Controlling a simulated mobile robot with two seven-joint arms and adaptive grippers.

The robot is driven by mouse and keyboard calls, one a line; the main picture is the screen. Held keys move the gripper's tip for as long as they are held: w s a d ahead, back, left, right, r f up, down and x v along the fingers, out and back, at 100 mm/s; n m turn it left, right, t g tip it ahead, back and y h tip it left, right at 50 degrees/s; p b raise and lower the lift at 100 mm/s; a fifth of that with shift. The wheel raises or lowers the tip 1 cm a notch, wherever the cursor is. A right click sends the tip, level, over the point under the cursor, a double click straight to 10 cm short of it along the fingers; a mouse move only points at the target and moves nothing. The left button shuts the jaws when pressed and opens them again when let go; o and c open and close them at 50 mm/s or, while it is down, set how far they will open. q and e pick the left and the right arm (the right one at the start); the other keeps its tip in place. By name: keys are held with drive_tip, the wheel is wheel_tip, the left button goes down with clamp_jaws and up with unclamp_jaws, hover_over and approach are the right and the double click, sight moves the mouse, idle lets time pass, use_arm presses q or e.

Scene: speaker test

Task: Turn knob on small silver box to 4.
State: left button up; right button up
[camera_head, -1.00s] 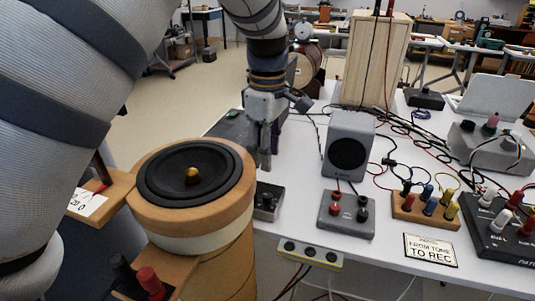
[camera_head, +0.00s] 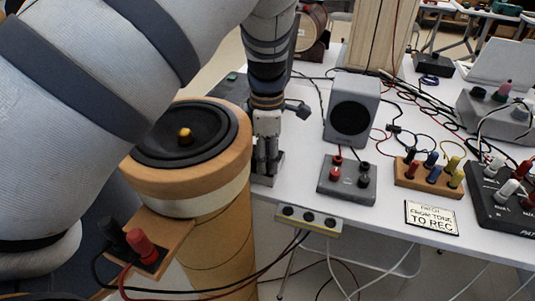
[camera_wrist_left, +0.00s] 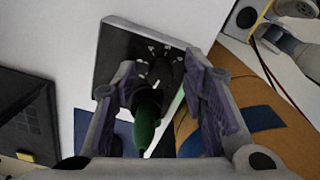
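The small silver box (camera_head: 279,166) stands near the table's front edge, beside the round speaker, and is mostly hidden behind my left gripper in the head view. My left gripper (camera_head: 264,163) points down over it. In the left wrist view, the box's dark face (camera_wrist_left: 122,46) carries small white marks. A dark knob with a green part (camera_wrist_left: 147,118) shows between the fingers of my left gripper (camera_wrist_left: 160,110). The fingers stand apart on either side of it; a gap shows at its right. The exact pointer setting cannot be read.
The round speaker (camera_head: 215,158) on its wooden drum is close left of the gripper. A box with red and black terminals (camera_head: 346,181) and a grey speaker (camera_head: 352,110) stand to the right. Cables lie across the table; a sign (camera_head: 432,218) lies near the front edge.

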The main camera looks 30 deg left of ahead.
use_arm(q)
drive_tip(key=shift+c, duration=0.5)
clamp_jaws()
use_arm(e)
drive_tip(key=shift+w+r, duration=0.1)
use_arm(q)
drive_tip(key=m+p, duration=0.1)
drive_tip(key=m, duration=0.2)
drive_tip(key=shift+r+m, duration=0.1)
drive_tip(key=shift+m, duration=0.2)
drive_tip(key=shift+s+m, duration=0.1)
drive_tip(key=shift+m, duration=1.8)
use_arm(e)
drive_tip(key=shift+w+r+t, duration=0.4)
drive_tip(key=shift+w+r, duration=0.45)
drive_tip(key=shift+w, duration=0.05)
use_arm(q)
drive_tip(key=shift+m, duration=0.3)
